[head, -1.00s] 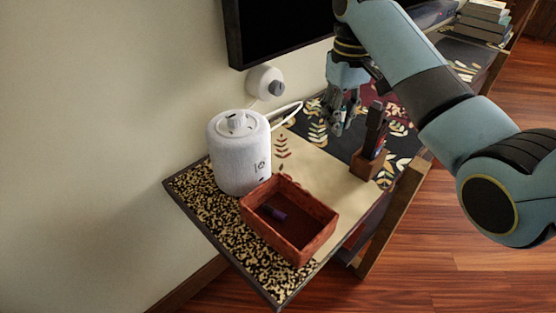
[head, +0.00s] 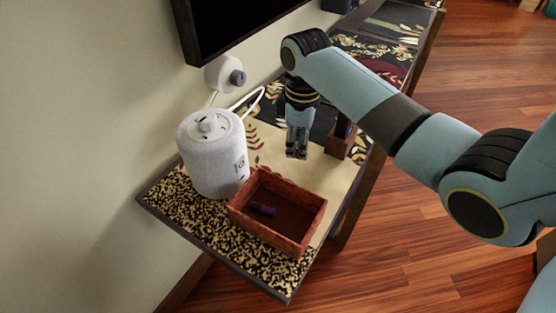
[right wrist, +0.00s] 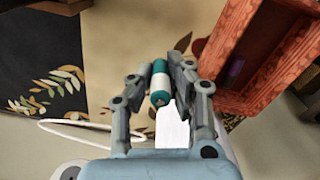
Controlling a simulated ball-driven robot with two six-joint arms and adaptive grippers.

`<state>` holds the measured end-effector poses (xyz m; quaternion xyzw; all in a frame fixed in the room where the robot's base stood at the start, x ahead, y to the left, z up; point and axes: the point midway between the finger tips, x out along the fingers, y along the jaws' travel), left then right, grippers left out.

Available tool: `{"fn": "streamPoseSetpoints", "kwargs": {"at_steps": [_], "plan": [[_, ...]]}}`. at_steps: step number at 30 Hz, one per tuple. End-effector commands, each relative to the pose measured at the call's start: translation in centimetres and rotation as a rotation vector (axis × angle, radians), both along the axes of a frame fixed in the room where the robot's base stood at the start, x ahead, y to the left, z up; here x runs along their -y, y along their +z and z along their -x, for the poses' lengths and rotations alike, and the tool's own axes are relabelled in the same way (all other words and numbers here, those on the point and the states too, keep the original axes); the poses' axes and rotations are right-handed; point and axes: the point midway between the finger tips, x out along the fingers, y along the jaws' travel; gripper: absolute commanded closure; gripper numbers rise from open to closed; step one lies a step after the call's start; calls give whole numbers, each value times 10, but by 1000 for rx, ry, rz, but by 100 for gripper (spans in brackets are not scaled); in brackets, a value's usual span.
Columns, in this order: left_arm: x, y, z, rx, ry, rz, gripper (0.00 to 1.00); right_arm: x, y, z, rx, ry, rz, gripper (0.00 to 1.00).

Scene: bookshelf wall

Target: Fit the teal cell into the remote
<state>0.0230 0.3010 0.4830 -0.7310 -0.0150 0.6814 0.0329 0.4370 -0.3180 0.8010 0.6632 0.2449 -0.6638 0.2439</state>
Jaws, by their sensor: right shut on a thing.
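My right gripper (head: 297,155) is shut on the teal cell (right wrist: 160,84), a small cylinder with a pale band. The cell sits between the fingertips in the right wrist view; in the head view I cannot make it out. The gripper hangs over the tan part of the shelf top, behind the red box. A dark upright object (head: 343,127), perhaps the remote, stands in a brown holder (head: 338,148) just right of the gripper, partly hidden by my arm. Its battery slot cannot be made out. My left gripper is not in view.
A red-brown open box (head: 295,243) holds a small purple cylinder (head: 263,209). A white speaker (head: 212,160) stands left of the box, its cable running back to a wall fitting (head: 224,74). A dark screen (head: 235,30) is on the wall. Tan surface is clear around the gripper.

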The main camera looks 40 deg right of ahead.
Motion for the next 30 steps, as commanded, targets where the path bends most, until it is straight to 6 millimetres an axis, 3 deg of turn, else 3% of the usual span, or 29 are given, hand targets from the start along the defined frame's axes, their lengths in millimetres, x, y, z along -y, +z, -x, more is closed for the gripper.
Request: {"fn": "streamPoseSetpoints", "kwargs": {"at_steps": [3, 8, 18, 29, 30], "plan": [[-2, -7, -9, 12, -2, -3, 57, -16, -16, -20, -1, 0, -2, 100], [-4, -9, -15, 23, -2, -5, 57, -24, -25, -32, 0, 0, 0, 100], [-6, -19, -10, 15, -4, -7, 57, -25, -65, -33, 0, -1, 1, 100], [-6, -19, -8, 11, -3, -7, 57, -25, -68, -33, 0, -1, 1, 100], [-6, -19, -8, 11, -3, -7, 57, -25, -68, -33, 0, -1, 1, 82]]}}
